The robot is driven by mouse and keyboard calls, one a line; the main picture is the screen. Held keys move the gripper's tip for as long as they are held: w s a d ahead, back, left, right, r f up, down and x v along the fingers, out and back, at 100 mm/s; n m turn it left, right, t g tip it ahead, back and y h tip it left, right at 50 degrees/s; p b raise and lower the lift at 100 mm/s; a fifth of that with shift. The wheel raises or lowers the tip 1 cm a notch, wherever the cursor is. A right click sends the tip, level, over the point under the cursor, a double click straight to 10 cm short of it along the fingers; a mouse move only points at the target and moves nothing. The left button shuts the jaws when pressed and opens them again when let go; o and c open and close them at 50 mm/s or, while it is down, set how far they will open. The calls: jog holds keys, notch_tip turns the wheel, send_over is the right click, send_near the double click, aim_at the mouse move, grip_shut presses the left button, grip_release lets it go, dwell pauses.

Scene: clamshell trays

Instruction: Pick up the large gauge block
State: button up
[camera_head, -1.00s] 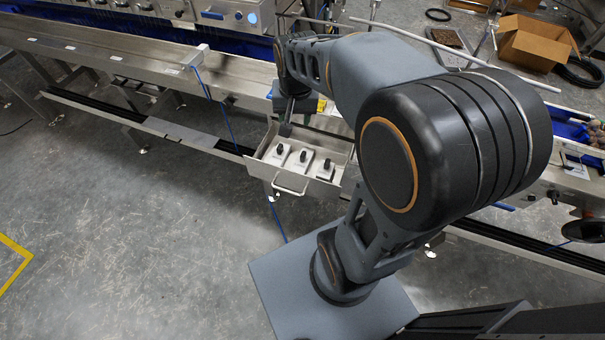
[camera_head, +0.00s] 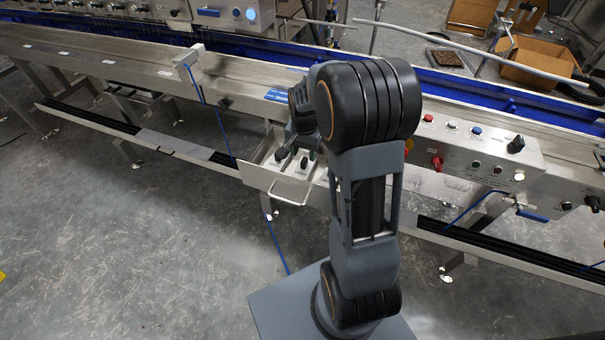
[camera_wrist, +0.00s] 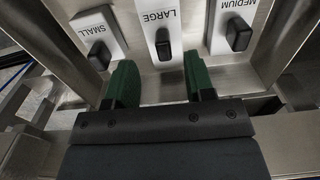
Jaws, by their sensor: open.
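The large gauge block (camera_wrist: 153,14), white and labelled LARGE with a black knob, stands in the middle of the wrist view. The small block (camera_wrist: 95,24) is to its left and the medium block (camera_wrist: 229,14) to its right. My gripper (camera_wrist: 157,80) is open, its two green fingers apart and empty. In the wrist picture the fingers are just below the large block's knob, one to each side of its line. In the head view the metal tray (camera_head: 262,180) sits partly hidden behind my arm, with dark knobs showing inside it.
The tray's metal walls stand close around the blocks and my fingers. In the head view a control panel (camera_head: 465,150) with knobs and buttons is right of my arm, on the long conveyor (camera_head: 120,65). The floor in front is clear.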

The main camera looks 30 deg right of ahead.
aim_at(303, 162)
jog(key=shift+a+f+b, duration=0.15)
jog(key=shift+f+b, duration=1.05)
jog(key=shift+f, duration=1.7)
jog(key=shift+c, duration=0.3)
grip_shut()
